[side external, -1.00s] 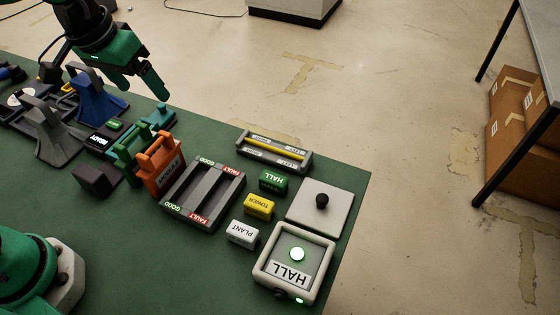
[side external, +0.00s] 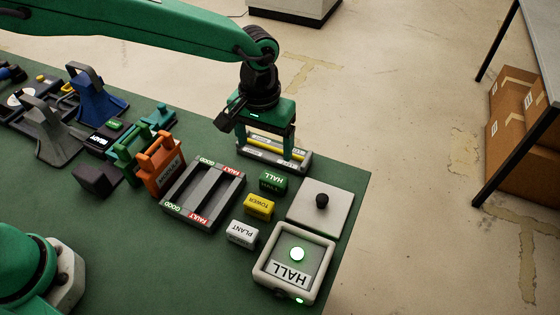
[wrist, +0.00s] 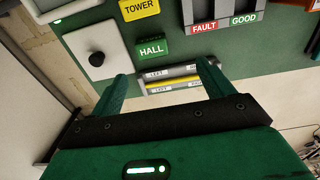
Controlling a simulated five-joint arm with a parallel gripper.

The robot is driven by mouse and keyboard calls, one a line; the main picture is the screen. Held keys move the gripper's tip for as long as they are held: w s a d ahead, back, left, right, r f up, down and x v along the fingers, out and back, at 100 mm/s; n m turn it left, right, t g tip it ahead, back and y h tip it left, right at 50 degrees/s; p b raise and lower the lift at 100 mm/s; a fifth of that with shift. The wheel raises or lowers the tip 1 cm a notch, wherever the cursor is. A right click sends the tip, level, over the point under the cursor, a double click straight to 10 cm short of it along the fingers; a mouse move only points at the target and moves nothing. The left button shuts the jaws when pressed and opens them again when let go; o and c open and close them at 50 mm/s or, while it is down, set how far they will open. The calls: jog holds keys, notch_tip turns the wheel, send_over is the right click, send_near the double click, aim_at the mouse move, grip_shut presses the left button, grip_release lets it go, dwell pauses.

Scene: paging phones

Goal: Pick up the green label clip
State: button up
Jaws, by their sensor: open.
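The green label clip (side external: 273,180), marked HALL, stands on the green mat behind the yellow TOWER clip (side external: 259,206) and the white PLANT clip (side external: 242,234). In the wrist view the green clip (wrist: 151,48) shows beyond my fingertips, nearer the left one. My gripper (side external: 264,152) points down with its fingers apart and nothing between them. It hangs above the grey tray with the yellow bar, just behind the green clip and apart from it. In the wrist view my gripper (wrist: 164,70) is also open.
The grey tray with a yellow bar (side external: 300,165) lies below my fingers. A grey plate with a black knob (side external: 334,198) and the lit HALL box (side external: 317,243) are to the right. The GOOD/FAULT rack (side external: 181,178) and orange holder (side external: 155,181) are to the left.

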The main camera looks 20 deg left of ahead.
aim_at(273, 178)
jog(key=shift+d+f, duration=0.95)
jog(key=shift+f, duration=1.3)
jog(key=shift+w+a+f, duration=0.1)
jog(key=shift+f, duration=2.5)
jog(key=c, duration=1.1)
